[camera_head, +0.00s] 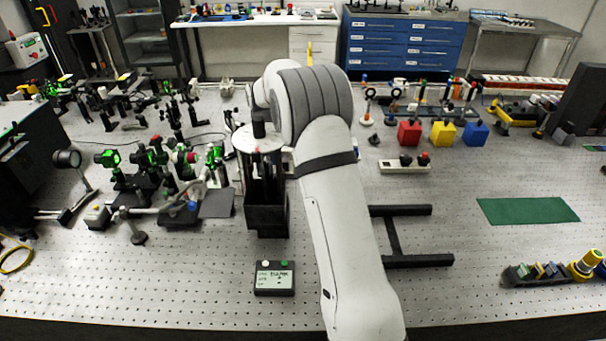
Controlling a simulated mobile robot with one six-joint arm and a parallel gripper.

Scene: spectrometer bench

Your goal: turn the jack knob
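A tall black stand (267,218) with upright dark rods and a boxy lower part stands left of my arm, under a pale round plate (245,140). I cannot tell for sure whether this is the jack, and no knob is clear on it. My arm reaches up from the bottom and bends down to the left. A dark cylinder at its wrist end comes down over the pale plate. I cannot make out the gripper's fingers there, nor whether they touch anything. My arm hides the bench behind it.
A small box with a display (274,279) lies in front of the stand. Optical mounts (165,180) crowd the left. A black frame (410,261) lies right of my arm. Red (409,133), yellow (443,134) and blue (475,134) cubes stand behind. The bench around the green mat (528,210) is clear.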

